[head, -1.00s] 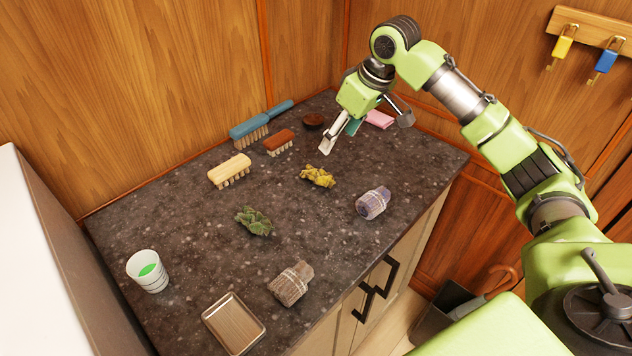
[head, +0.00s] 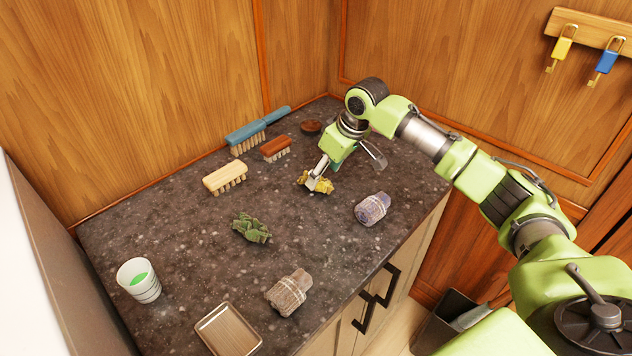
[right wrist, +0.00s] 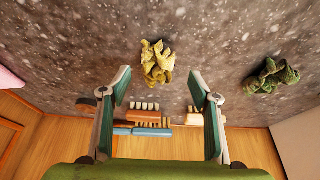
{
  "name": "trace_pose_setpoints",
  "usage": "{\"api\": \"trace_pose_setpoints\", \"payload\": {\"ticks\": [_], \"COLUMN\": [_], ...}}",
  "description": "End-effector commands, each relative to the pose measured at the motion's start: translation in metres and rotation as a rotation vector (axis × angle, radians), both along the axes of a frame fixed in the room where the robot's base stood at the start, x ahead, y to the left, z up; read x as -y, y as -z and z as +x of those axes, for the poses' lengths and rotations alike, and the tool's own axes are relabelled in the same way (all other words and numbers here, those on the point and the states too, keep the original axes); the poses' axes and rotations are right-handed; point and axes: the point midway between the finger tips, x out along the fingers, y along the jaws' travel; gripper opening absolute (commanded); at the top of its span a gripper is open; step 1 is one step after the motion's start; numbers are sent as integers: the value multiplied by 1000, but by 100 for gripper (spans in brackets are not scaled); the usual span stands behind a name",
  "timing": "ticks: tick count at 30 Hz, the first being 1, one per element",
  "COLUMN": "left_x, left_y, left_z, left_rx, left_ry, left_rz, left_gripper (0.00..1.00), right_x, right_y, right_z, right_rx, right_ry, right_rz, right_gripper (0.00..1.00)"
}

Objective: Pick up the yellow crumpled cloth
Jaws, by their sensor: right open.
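The yellow crumpled cloth (head: 318,183) lies on the dark speckled counter, partly covered by a finger of my right gripper in the head view. My right gripper (head: 345,172) is open and low over the counter, right at the cloth. In the right wrist view the cloth (right wrist: 158,63) lies ahead of the gap between the two spread fingers of the gripper (right wrist: 160,88), with nothing between them but counter and brushes behind. I cannot tell whether a finger touches the cloth. My left gripper is not in view.
A green crumpled cloth (head: 251,228), a purple bundle (head: 372,209) and a brown bundle (head: 289,292) lie nearby. Several brushes, including a red-brown one (head: 276,148), line the back. A cup (head: 139,280) and a metal tray (head: 228,329) stand at the front left.

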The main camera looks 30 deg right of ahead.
Motion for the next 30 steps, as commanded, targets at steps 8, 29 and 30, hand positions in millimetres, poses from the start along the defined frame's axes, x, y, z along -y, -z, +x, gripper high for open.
{"api": "trace_pose_setpoints", "payload": {"ticks": [8,29,30], "left_x": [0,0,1], "left_y": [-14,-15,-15], "left_z": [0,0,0], "left_rx": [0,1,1], "left_ry": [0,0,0], "left_rz": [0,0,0], "left_gripper": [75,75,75], "right_x": [-3,-5,-5], "right_y": [28,42,42], "right_z": [21,26,26], "right_rx": [-3,-1,-1], "right_ry": [1,0,0], "right_rz": [0,0,0], "right_gripper": [56,18,18]}}
